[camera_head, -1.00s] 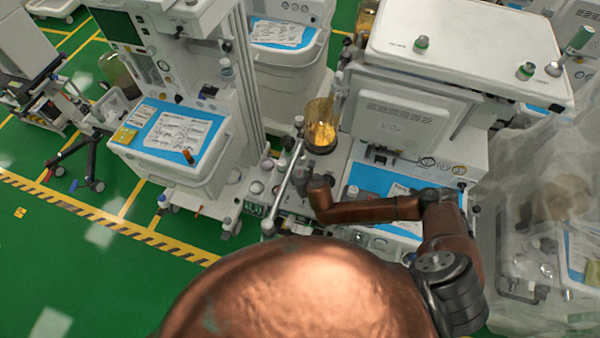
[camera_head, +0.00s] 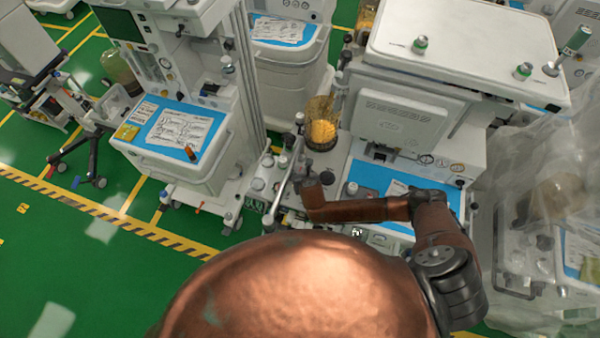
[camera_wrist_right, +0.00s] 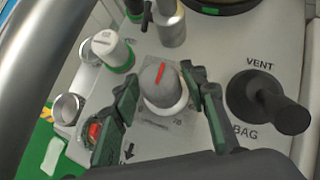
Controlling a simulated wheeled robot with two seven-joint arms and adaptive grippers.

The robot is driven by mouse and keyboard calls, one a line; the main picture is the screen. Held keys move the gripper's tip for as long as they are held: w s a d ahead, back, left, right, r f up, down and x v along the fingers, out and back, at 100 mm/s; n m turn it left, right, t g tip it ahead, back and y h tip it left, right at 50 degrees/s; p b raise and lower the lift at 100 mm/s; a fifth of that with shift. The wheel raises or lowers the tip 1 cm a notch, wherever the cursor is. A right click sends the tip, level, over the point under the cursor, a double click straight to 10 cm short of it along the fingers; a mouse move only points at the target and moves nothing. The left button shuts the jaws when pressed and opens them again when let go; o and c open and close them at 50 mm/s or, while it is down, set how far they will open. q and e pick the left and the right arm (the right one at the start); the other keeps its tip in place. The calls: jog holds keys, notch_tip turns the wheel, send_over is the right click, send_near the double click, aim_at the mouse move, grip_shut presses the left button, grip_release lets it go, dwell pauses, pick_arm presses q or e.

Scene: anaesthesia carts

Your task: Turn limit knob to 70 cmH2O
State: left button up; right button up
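The limit knob (camera_wrist_right: 160,86) is a grey, rounded knob with a red pointer line in the right wrist view. My right gripper (camera_wrist_right: 161,92) has a dark green finger on each side of the knob. The fingertips look very close to its sides, but I cannot tell whether they touch. In the head view my right gripper (camera_head: 299,170) is small over the anaesthesia machine (camera_head: 398,118), and the knob cannot be made out. My left gripper is not in view.
A black VENT/BAG lever (camera_wrist_right: 265,98) stands right of the knob. A white-capped post (camera_wrist_right: 112,47) and a red-green part (camera_wrist_right: 95,130) are at its left. A thick metal tube (camera_wrist_right: 35,75) crosses the left side. An amber canister (camera_head: 321,128) stands behind the gripper.

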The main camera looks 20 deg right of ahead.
jog(key=shift+o, duration=1)
jog(key=shift+s, duration=0.1)
jog(key=v, duration=1.2)
jog(key=shift+a+f, duration=0.1)
